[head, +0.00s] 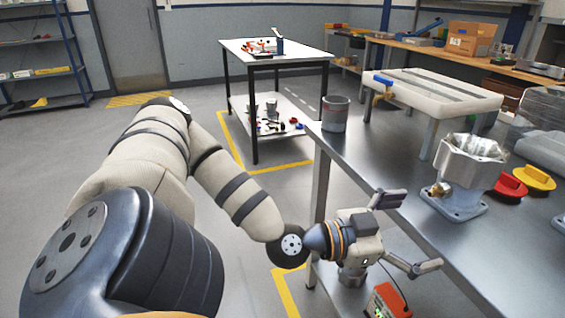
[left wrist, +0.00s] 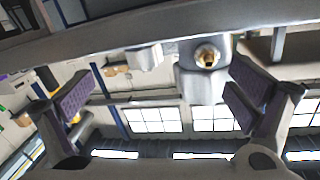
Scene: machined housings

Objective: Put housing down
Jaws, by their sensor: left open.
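A machined housing (head: 468,158) with a bright silver top, a brass fitting and a blue-grey flanged foot stands upright on the steel table (head: 395,165). My left gripper (head: 408,232) is at the table's near left edge, left of the housing and apart from it. Its two fingers are spread wide with nothing between them. In the left wrist view the open fingers (left wrist: 160,102) show at both sides, and the housing (left wrist: 200,86) with its brass fitting appears upside down beyond them. My right gripper is in neither view.
A grey cup (head: 335,114) stands at the table's far left corner. A red cap (head: 510,187) and a yellow cap (head: 534,178) lie right of the housing. A pale slotted fixture (head: 435,88) stands behind. The tabletop between gripper and housing is clear.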

